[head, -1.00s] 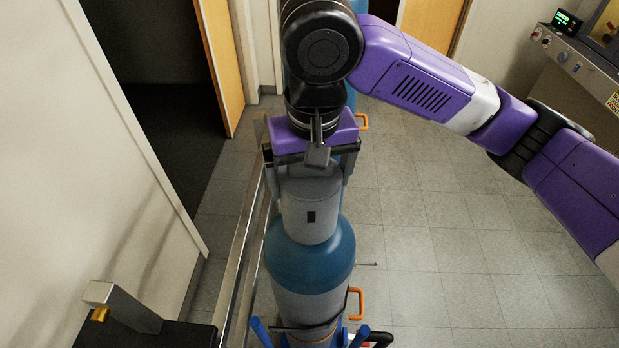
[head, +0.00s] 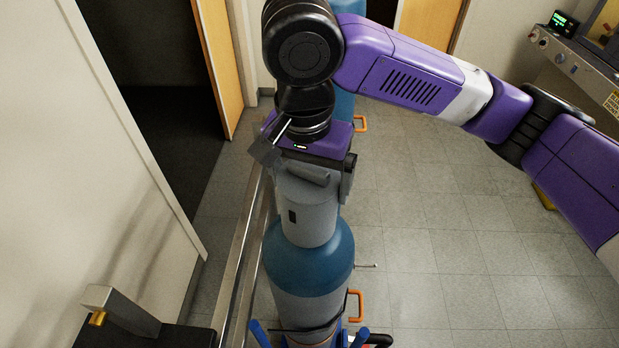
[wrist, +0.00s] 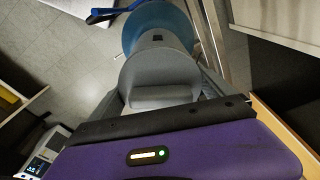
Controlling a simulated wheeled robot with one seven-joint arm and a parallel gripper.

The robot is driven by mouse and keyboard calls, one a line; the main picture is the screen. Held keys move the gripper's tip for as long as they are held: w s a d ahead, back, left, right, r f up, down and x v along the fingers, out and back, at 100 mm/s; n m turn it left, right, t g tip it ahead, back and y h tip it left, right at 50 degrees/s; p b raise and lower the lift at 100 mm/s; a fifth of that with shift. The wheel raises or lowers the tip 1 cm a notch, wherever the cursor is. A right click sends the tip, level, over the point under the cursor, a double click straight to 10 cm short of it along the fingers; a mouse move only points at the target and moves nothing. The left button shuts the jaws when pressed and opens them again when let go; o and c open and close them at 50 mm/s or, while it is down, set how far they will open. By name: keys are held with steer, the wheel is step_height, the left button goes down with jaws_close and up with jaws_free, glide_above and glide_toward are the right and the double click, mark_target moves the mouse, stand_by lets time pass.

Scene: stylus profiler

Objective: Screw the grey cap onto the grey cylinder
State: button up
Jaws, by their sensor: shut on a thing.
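The grey cap (head: 305,212) sits upright on top of the blue-and-grey cylinder (head: 318,255) in the head view. My gripper (head: 312,180) is above it, with its fingers shut on the upper part of the cap. In the wrist view the cap (wrist: 158,72) lies between my gripper's fingers (wrist: 163,98), and the blue shoulder of the cylinder (wrist: 150,22) shows beyond it. A small dark slot on the cap faces left of centre in the head view. The thread between cap and cylinder is hidden, so I cannot tell how tight it is.
A second blue cylinder (head: 345,100) stands behind my wrist. A metal rail (head: 238,270) runs along the left of the cylinder, beside a pale wall panel (head: 110,120). Orange handles (head: 354,305) stick out on the right. Open tiled floor (head: 450,240) lies to the right.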

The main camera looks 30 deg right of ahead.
steer(key=m, duration=0.6)
steer(key=shift+r+g, duration=0.15)
steer(key=shift+g, duration=0.15)
steer(key=o, duration=1.8)
steer(key=shift+s, duration=0.1)
steer(key=shift+c, duration=0.2)
steer(key=n, duration=0.4)
steer(key=n+t, duration=0.1)
steer(key=n, duration=0.4)
